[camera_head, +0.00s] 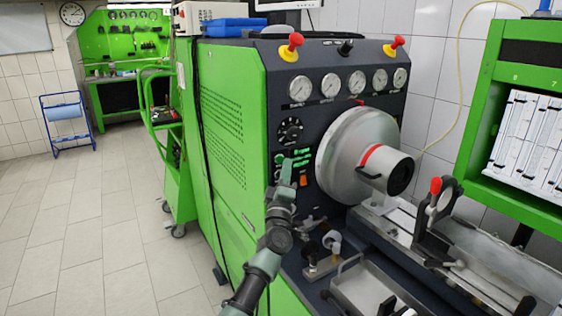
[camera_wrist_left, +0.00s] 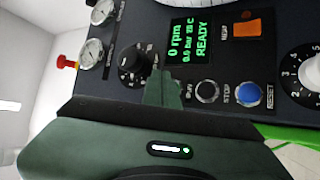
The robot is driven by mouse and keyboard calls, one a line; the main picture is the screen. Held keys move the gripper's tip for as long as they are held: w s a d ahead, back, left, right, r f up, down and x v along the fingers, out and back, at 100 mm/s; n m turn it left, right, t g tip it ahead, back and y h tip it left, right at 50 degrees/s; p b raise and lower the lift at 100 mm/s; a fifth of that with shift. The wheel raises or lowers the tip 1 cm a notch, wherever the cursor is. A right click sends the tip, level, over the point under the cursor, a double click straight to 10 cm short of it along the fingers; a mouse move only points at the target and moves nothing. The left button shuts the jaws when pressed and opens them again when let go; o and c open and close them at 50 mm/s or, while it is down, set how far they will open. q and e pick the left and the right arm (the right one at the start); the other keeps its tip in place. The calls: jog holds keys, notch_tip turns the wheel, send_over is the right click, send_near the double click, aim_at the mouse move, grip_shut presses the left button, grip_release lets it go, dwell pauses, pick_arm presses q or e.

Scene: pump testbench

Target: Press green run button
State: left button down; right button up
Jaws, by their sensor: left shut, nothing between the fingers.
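The black control panel (camera_head: 283,105) is on the front of the green test bench. In the left wrist view it shows a dark-centred ringed button (camera_wrist_left: 208,92) and a blue button (camera_wrist_left: 247,95), with RUN, STOP and RESET labels beside the row. My left gripper (camera_head: 287,168) is shut and empty, its tip at the panel just below the green-lit display. In the left wrist view its closed fingers (camera_wrist_left: 162,90) cover the spot by the RUN label, so the green run button is hidden. I cannot tell whether the tip touches it. My right gripper is not in view.
The display (camera_wrist_left: 190,42) reads 0 rpm and READY. An orange switch (camera_wrist_left: 247,27), a black knob (camera_wrist_left: 135,62) and a white dial (camera_wrist_left: 306,78) are close by. The large round flywheel (camera_head: 345,155) juts out right of the gripper. The floor at left is open.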

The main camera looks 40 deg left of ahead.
pick_arm(q)
jog(key=shift+a, duration=0.15)
jog(key=shift+w+a, duration=0.15)
jog(key=shift+a, duration=0.15)
